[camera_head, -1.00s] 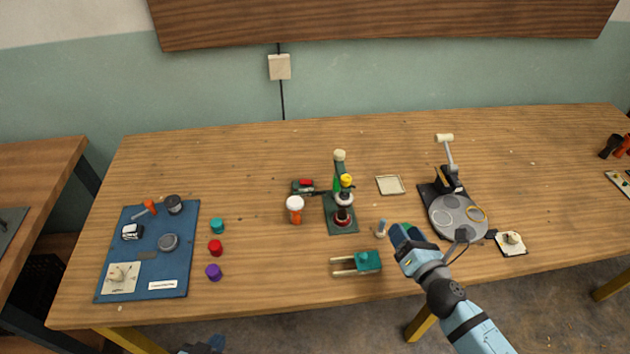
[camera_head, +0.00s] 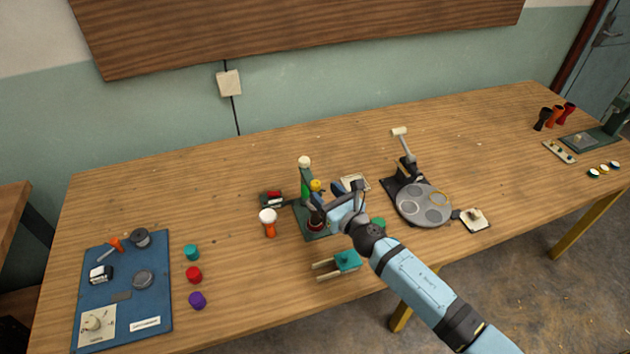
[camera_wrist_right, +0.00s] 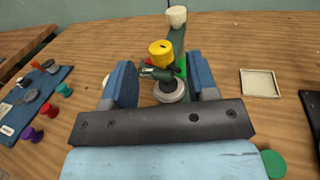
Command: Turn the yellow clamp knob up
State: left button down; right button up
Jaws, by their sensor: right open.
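The yellow clamp knob (camera_head: 316,185) sits on the green clamp stand, whose base (camera_head: 318,235) rests on the table. In the right wrist view the knob (camera_wrist_right: 161,52) shows beyond my right gripper, between its two blue fingers, above a round grey and white part (camera_wrist_right: 170,92). My right gripper (camera_head: 335,198) is open and close to the stand in the head view. It partly hides the stand's lower part. The fingers appear apart from the knob. The stand's post carries a cream knob (camera_head: 304,162) on top. My left gripper is not in view.
An orange and white goblet (camera_head: 269,222) stands left of the stand. A teal block with wooden prongs (camera_head: 340,263) lies in front. A grey disc plate (camera_head: 424,205) is to the right, and a blue mat with tools (camera_head: 125,290) to the left. The back of the table is mostly clear.

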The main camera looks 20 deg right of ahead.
aim_at(319, 187)
jog(key=x, duration=0.5)
jog(key=c, duration=0.9)
